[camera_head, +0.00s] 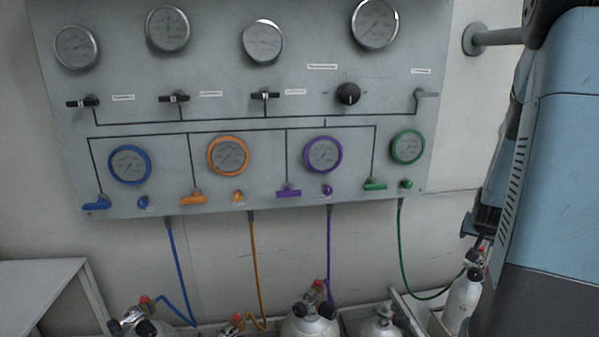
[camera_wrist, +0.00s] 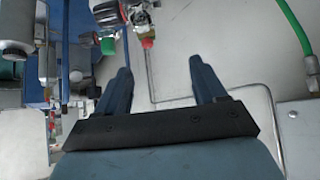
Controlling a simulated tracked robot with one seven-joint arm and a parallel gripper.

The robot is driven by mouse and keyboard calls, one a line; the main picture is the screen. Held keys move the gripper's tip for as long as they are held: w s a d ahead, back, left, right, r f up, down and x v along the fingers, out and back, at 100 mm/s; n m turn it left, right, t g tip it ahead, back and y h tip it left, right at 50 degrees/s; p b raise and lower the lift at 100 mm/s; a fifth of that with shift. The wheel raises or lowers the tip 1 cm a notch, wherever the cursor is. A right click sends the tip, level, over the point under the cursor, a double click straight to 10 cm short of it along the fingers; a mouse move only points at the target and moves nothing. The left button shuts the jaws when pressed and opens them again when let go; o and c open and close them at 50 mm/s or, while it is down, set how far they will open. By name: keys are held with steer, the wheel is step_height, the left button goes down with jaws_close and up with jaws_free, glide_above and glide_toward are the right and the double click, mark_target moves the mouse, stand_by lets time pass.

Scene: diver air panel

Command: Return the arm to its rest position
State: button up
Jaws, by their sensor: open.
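My arm (camera_head: 550,150) fills the right side of the head view, blue-grey with a dark lower part. Nothing is between the fingertips. A valve with a red tip (camera_wrist: 147,42) and a green knob (camera_wrist: 107,46) appear beyond the fingers, apart from them. In the head view the fingers cannot be made out clearly.
The panel has round gauges, a black knob (camera_head: 348,93) and coloured handles, such as the green handle (camera_head: 375,185). Blue, orange, purple and green hoses hang below it. Several cylinders (camera_head: 310,325) stand along the bottom.

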steer(key=s+a+r+n+y, duration=0.2)
steer(key=a+r, duration=0.4)
steer(key=a, duration=0.3)
steer(key=s+a+r+n+y, duration=0.1)
steer(key=s+a+r+n, duration=0.1)
steer(key=a+r, duration=0.55)
steer(key=s+a+r+n+y, duration=0.1)
steer(key=s+a+r, duration=0.1)
steer(key=s+a, duration=0.5)
steer(key=s+a+r+n+g+y, duration=0.1)
steer(key=s+a+r+n, duration=0.1)
steer(key=s+a, duration=0.4)
steer(key=shift+s+a+r+n, duration=0.3)
steer(key=shift+s+a+r, duration=0.05)
steer(key=shift+s, duration=0.55)
